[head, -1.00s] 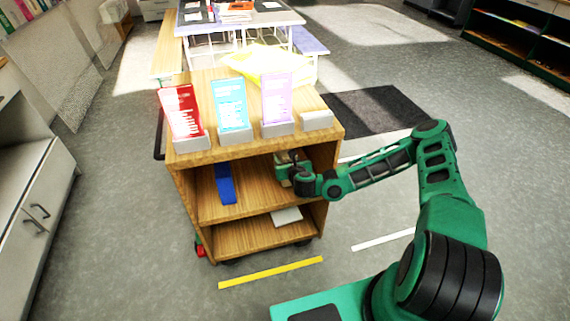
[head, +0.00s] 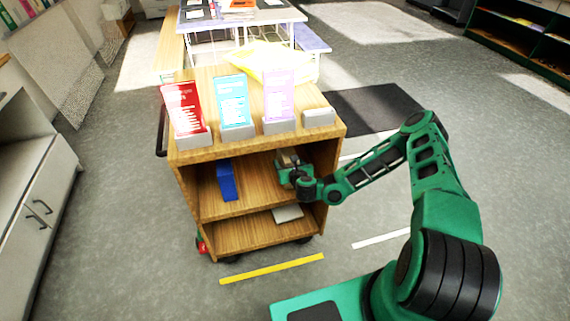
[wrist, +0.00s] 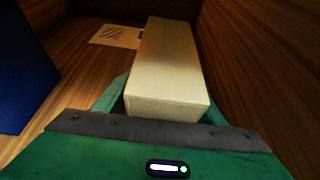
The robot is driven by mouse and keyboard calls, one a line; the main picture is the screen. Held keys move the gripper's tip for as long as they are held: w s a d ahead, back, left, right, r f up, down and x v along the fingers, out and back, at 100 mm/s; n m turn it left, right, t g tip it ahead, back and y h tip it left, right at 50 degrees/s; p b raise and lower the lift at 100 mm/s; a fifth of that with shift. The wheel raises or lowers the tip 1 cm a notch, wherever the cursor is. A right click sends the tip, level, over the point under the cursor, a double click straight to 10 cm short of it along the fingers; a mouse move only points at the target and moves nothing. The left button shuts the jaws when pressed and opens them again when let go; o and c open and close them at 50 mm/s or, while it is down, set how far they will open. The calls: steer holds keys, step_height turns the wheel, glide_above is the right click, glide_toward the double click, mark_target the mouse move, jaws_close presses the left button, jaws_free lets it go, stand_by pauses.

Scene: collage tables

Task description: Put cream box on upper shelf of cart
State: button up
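The cream box (wrist: 165,60) lies lengthwise between the green fingers of my gripper (wrist: 165,108), which appear to touch both its sides. In the head view the gripper (head: 290,170) reaches into the right side of the upper shelf (head: 255,190) of the wooden cart (head: 183,157). The far end of the cream box (head: 289,156) just shows above the gripper. The box is over the shelf floor; whether it rests on it is hard to tell.
A blue object (head: 227,182) stands left on the same shelf, also at the left in the wrist view (wrist: 20,75). A flat label (wrist: 117,36) lies behind. The cart's side wall (wrist: 265,70) is close right. A pale item (head: 287,213) lies on the lower shelf.

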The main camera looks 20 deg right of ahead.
steer(key=shift+r, duration=0.1)
steer(key=shift+s+r, duration=0.1)
steer(key=v, duration=0.6)
steer(key=shift+s+a+r, duration=0.25)
steer(key=shift+v, duration=2.45)
steer(key=shift+s+f, duration=0.1)
steer(key=shift+f, duration=0.05)
